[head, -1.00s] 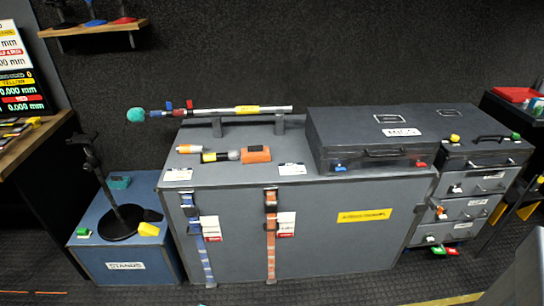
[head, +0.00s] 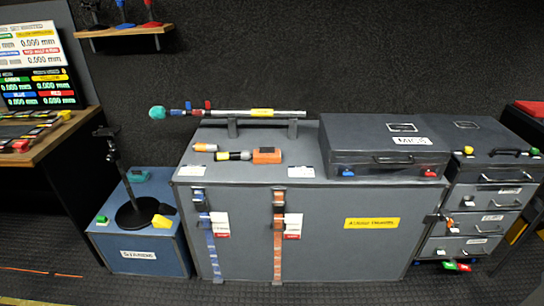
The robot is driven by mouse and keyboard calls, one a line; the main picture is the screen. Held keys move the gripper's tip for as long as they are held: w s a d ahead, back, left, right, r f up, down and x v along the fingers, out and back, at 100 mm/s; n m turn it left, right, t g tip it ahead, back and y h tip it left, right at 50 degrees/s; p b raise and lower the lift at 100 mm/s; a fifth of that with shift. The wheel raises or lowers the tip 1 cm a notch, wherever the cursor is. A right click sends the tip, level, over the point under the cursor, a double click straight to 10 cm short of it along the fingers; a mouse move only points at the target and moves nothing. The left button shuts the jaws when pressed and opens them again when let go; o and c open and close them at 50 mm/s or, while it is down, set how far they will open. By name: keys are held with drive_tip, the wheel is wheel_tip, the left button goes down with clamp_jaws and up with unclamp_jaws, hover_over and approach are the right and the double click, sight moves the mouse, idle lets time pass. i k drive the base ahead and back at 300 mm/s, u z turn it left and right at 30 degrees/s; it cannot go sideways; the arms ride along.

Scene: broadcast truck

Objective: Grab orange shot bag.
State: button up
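A small orange block (head: 267,155) lies on top of the large grey case (head: 345,208). It is the most likely orange shot bag, but it is too small to tell for sure. A black, yellow and white cylinder (head: 236,155) lies at its left end, apparently touching it. A smaller orange and white cylinder (head: 205,148) lies further left on the same top. My gripper is not in view.
A silver pole (head: 230,113) rests on brackets behind the orange block. A dark MICS case (head: 385,150) stands to its right. The blue STANDS box (head: 140,254) holds a black stand (head: 133,214). Dark floor lies in front.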

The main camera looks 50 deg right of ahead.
sight(265, 155)
drive_tip(key=u, duration=0.1)
drive_tip(key=i, duration=0.95)
drive_tip(key=z, duration=0.05)
